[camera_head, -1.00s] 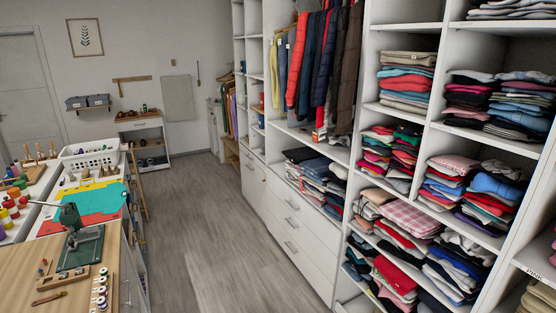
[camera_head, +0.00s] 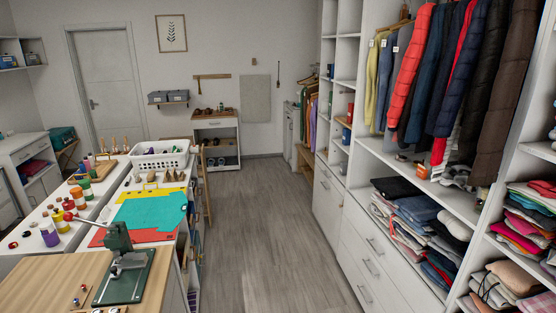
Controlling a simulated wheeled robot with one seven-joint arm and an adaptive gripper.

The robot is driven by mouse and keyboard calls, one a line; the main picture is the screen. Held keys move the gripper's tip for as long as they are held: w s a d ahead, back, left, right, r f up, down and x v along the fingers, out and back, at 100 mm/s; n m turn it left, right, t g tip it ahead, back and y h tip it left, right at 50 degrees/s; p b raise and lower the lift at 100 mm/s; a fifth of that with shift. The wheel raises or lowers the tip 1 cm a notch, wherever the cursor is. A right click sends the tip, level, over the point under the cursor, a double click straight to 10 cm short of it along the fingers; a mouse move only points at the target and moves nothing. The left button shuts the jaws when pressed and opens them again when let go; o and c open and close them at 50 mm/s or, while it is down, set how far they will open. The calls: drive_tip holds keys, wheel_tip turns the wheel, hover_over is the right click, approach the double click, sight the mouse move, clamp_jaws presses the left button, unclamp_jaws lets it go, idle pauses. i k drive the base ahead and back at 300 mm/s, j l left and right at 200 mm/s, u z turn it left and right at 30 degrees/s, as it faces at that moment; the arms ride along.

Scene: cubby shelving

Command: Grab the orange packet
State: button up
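A small orange item (camera_head: 422,171) sits on the white shelf board under the hanging jackets, right of the middle of the head view. It may be the orange packet, but it is too small to be sure. Folded grey and white cloth (camera_head: 455,176) lies beside it on the right. A red jacket (camera_head: 416,75) hangs above it. My gripper is not in view.
The grey wood floor (camera_head: 270,215) is clear between the shelving and the worktables. White drawers (camera_head: 365,250) stand below the shelf. A worktable with a green press (camera_head: 125,270) stands on the left. A white basket (camera_head: 160,155) is behind it.

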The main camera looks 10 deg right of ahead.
sight(422, 172)
drive_tip(key=i+j+z, duration=0.1)
drive_tip(key=i+z, duration=0.35)
drive_tip(key=i+j+z, duration=0.2)
drive_tip(key=i+z, duration=0.25)
drive_tip(key=i+j+z, duration=0.6)
drive_tip(key=j+z, duration=0.25)
drive_tip(key=i+j+z, duration=0.25)
drive_tip(key=j+z, duration=0.3)
drive_tip(key=i+j+z, duration=0.25)
drive_tip(key=j, duration=0.15)
drive_tip(key=j+z, duration=0.3)
